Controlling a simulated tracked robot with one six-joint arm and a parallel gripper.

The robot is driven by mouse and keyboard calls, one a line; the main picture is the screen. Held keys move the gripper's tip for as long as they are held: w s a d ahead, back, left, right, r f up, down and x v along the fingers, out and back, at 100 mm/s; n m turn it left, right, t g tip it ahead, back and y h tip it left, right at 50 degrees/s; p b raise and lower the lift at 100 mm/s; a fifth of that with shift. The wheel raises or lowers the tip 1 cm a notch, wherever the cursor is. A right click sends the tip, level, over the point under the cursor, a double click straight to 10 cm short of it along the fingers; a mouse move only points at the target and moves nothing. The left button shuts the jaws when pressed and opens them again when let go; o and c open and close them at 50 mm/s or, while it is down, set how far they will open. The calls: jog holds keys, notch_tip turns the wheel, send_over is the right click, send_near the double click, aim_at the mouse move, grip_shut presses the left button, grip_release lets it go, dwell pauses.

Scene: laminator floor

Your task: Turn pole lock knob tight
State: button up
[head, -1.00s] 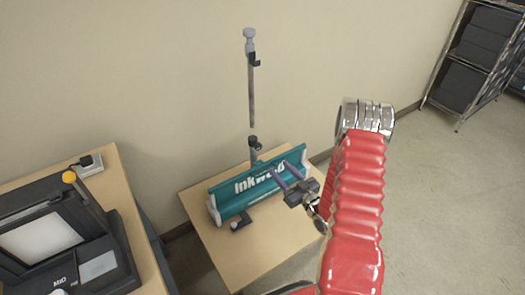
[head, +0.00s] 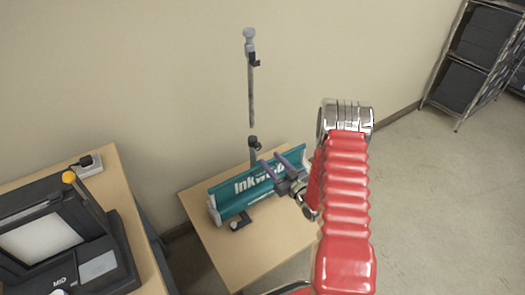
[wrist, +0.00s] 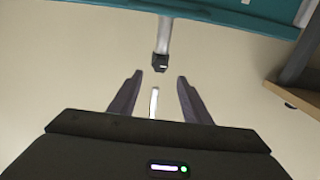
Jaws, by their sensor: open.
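A teal banner base with white lettering (head: 232,192) lies on a small wooden table. A grey pole rises behind it, with a black lock collar (head: 253,142) at the top of its lower section. A thin upper pole section (head: 251,95) stands above, with a pale gap between them. In the wrist view the black collar (wrist: 160,62) lies just beyond my fingertips, and a thin light rod (wrist: 154,103) shows between the fingers. My gripper (head: 272,162) is open, in front of the lower pole and apart from the collar. I cannot make out the knob's shape.
The small table (head: 262,258) has a small black object (head: 240,223) at the base's front. A desk with a black laminator-like machine (head: 50,245) stands at the left. The wall is close behind the pole. A shelf rack (head: 480,60) is far right; floor there is clear.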

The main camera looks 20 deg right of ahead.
aim_at(259, 148)
jog(key=w, duration=0.2)
jog(key=w+a, duration=0.1)
jog(key=w, duration=0.4)
jog(key=shift+w+a, duration=0.25)
jog(key=shift+c, duration=0.2)
jog(key=c, duration=0.9)
jog(key=shift+d, duration=0.15)
jog(key=shift+c, duration=0.4)
